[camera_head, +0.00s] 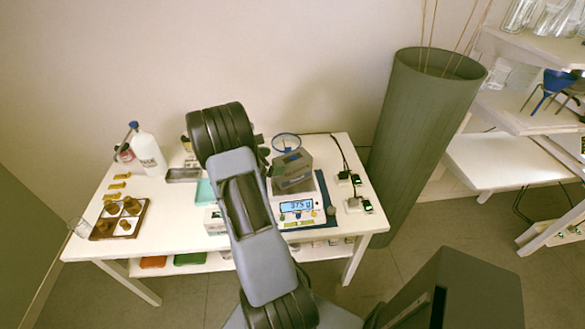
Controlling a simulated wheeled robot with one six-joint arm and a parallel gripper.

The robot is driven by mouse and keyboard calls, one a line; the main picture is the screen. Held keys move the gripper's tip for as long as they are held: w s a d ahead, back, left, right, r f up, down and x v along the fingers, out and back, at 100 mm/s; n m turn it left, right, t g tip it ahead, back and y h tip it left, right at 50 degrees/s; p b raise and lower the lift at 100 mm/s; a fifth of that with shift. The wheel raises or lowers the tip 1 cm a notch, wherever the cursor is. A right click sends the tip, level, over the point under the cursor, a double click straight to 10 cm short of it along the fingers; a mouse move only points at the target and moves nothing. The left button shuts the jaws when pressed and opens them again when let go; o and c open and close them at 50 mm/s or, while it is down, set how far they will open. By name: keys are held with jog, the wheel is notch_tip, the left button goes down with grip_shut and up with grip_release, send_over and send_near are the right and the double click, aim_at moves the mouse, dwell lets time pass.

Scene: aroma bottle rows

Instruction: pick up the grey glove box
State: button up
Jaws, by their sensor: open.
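A grey box (293,172), which looks like the grey glove box, stands upright at the back of the blue-and-white scale (297,219) on the white table. A blue-rimmed round dish (286,142) shows just behind or above its top; I cannot tell which. My arm crosses the middle of the view, left of the box. My gripper (263,150) shows only as small dark parts past the wrist, near the box's upper left side. It is open; most of it is hidden, and I see nothing held.
The white table (172,225) holds a brown tray (138,230), a white bottle (148,154) and a teal item (205,192). Black plugs and cables (352,180) lie right of the scale. A tall green bin (420,135) stands beside the table, with shelves (510,160) farther right.

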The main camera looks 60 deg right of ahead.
aim_at(287, 160)
jog(key=shift+p+x, duration=0.9)
jog(key=shift+x, duration=1.95)
jog(key=shift+s, duration=0.15)
jog(key=shift+c, duration=0.3)
